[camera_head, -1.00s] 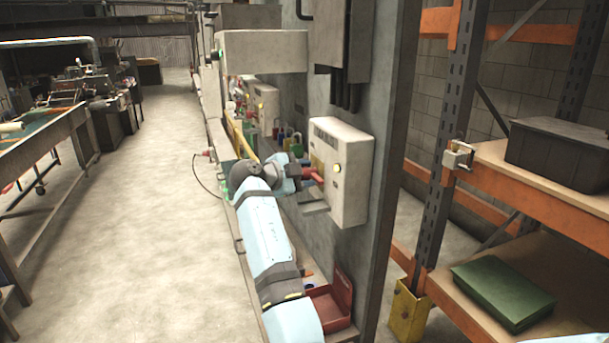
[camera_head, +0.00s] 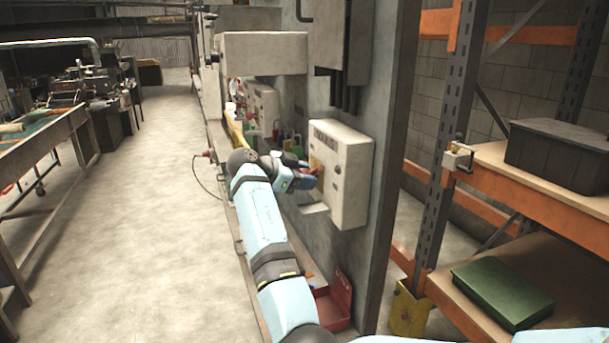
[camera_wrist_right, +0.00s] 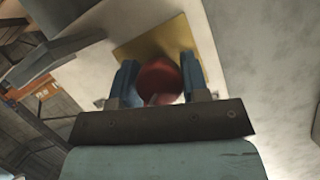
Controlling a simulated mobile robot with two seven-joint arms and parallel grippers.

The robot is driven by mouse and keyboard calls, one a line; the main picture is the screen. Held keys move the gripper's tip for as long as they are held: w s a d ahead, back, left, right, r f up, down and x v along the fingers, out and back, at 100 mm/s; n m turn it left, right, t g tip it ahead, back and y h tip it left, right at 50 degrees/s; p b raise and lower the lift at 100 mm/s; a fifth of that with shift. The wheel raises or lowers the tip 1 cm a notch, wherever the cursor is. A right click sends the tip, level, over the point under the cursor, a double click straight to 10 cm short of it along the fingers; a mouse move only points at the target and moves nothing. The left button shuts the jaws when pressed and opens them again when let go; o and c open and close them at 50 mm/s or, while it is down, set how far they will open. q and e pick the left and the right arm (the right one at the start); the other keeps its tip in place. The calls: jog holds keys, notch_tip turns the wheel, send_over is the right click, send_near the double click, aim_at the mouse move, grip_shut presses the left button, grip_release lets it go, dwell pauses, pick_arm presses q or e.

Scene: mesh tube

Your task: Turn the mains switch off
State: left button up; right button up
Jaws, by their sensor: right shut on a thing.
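The mains switch has a red handle (camera_head: 318,171) on a yellow plate (camera_head: 315,162), on the front of a pale grey wall box (camera_head: 350,185). My right gripper (camera_head: 308,180) is at the handle. In the right wrist view the red handle (camera_wrist_right: 159,80) sits between the two blue fingers of the right gripper (camera_wrist_right: 158,85), which is shut on it. The yellow plate (camera_wrist_right: 150,42) shows behind. The handle's exact angle is hard to tell, as the gripper partly hides it. A small round lamp (camera_head: 337,169) on the box looks unlit. My left gripper is not in view.
A grey shelf-like box (camera_head: 262,52) juts from the wall farther back. A red open tray (camera_head: 335,305) lies low by the wall. An orange rack (camera_head: 455,150) with a dark crate and a green box (camera_head: 503,292) stands at right.

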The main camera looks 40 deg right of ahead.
jog(key=n+g+p, duration=0.1)
jog(key=n+g, duration=0.1)
jog(key=shift+r+n+p, duration=0.2)
jog(key=shift+n+p, duration=0.1)
jog(key=shift+p, duration=0.1)
jog(key=n+g+p, duration=0.1)
jog(key=n+p, duration=0.1)
jog(key=n, duration=0.1)
jog(key=shift+g+y+p, duration=0.3)
jog(key=shift+g, duration=0.1)
jog(key=shift+n+g+p, duration=0.3)
jog(key=shift+n+p, duration=0.1)
jog(key=shift+f+n+g+p, duration=0.1)
jog(key=shift+n+g+p, duration=0.3)
jog(key=shift+n, duration=0.1)
jog(key=o, duration=0.9)
jog(key=shift+w+a, duration=0.1)
